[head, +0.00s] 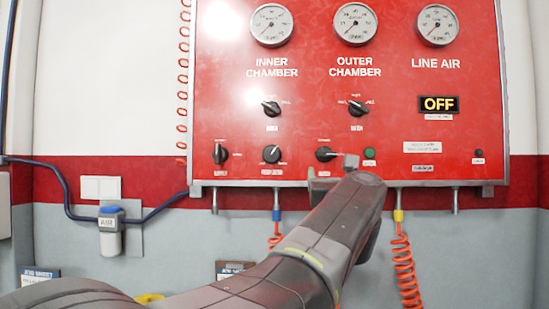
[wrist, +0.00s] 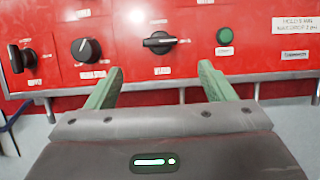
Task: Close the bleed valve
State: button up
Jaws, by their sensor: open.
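The red panel (head: 300,95) has a lower row of black knobs: a left knob (head: 220,153), a middle knob (head: 271,154) and a right knob (head: 326,153). Their small labels are too blurred to read, so I cannot tell which is the bleed valve. My gripper (head: 332,169) is in front of the panel's lower edge, near the right knob. In the wrist view my gripper (wrist: 161,72) is open and empty. The right knob (wrist: 160,42) appears beyond the gap between its fingers, apart from them, with its handle about level.
A green button (head: 369,153) sits right of the right knob. Two upper knobs (head: 271,108) (head: 358,108), several gauges and an OFF display (head: 439,104) are above. Coiled orange hoses (head: 405,265) hang below the panel. A metal rail (head: 230,183) runs along its lower edge.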

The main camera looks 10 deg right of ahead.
aim_at(326, 156)
jog(key=p+x, duration=0.3)
jog(key=x, duration=0.8)
jog(key=shift+w+f, duration=0.1)
jog(key=shift+w, duration=0.05)
jog(key=shift+c, duration=0.5)
jog(key=c, duration=0.9)
